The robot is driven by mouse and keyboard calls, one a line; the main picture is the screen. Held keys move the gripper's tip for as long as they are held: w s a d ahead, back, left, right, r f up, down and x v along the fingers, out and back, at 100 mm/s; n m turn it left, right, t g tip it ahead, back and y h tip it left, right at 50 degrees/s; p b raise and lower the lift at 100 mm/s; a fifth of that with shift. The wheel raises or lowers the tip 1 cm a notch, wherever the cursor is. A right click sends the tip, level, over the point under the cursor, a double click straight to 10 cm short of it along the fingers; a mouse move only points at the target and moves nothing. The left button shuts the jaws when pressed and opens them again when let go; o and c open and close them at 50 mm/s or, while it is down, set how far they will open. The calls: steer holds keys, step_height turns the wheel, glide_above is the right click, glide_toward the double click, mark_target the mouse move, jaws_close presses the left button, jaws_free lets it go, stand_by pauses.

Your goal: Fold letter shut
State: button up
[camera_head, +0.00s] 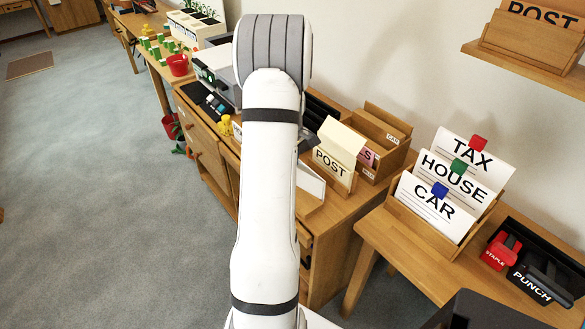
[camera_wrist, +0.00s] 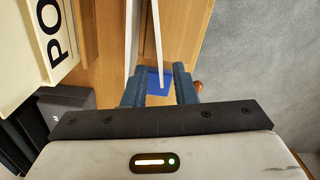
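The letter (camera_wrist: 131,40) shows in the wrist view as two thin white panels seen nearly edge-on, standing over the wooden desk with a narrow gap between them. In the head view a white panel (camera_head: 311,181), likely the same letter, shows beside my arm. My gripper (camera_wrist: 159,86) is open in the wrist view, its two dark blue fingers apart. The panels are ahead of the fingertips; I cannot tell whether they touch. A blue patch (camera_wrist: 153,79) lies between the fingers.
A rack of TAX, HOUSE and CAR cards (camera_head: 430,233) is on the right table. Open floor (camera_head: 90,200) lies left.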

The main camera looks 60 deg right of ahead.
steer(key=shift+r, duration=2.2)
